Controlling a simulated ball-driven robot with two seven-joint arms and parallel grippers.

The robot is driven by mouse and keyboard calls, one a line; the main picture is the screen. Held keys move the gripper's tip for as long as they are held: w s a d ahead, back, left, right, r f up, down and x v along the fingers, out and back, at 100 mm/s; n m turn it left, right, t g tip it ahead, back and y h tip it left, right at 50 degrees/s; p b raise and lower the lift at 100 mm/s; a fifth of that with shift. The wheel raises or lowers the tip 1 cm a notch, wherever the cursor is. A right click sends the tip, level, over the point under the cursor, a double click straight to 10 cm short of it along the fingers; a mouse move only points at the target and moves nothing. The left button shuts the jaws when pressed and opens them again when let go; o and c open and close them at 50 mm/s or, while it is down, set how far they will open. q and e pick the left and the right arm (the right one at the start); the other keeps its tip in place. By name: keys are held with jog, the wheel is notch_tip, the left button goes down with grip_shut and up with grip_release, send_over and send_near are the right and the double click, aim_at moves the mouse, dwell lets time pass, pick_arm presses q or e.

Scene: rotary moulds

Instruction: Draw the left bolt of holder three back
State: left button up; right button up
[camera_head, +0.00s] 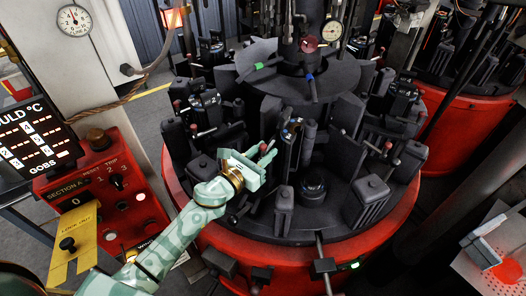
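The dark rotary mould table (335,229) fills the middle, with several mould holders around it. My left arm comes in from the lower left. My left gripper (262,160) is at the near-left mould holder (291,145), with its fingertips close to a small red-tipped bolt or handle (264,147) on that holder's left side. The fingers partly cover this spot, so I cannot tell whether they grip it or are only beside it. No number is legible on the holder. My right gripper is not in view.
A red control box (103,190) with a yellow lock-out plate (75,240) stands at left, below a lit display (33,137). The table's red base rim (270,262) curves in front. Dark blocks and levers crowd the holder. A pale perforated tray (503,262) is at lower right.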

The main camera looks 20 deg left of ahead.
aim_at(265, 154)
pick_arm(q)
grip_shut()
jog(key=v, duration=0.3)
jog(key=shift+s+d+f, duration=0.1)
jog(key=shift+s+d, duration=0.1)
jog(key=shift+d, duration=0.05)
grip_release()
jog(key=shift+s, duration=0.2)
jog(key=shift+a, duration=0.1)
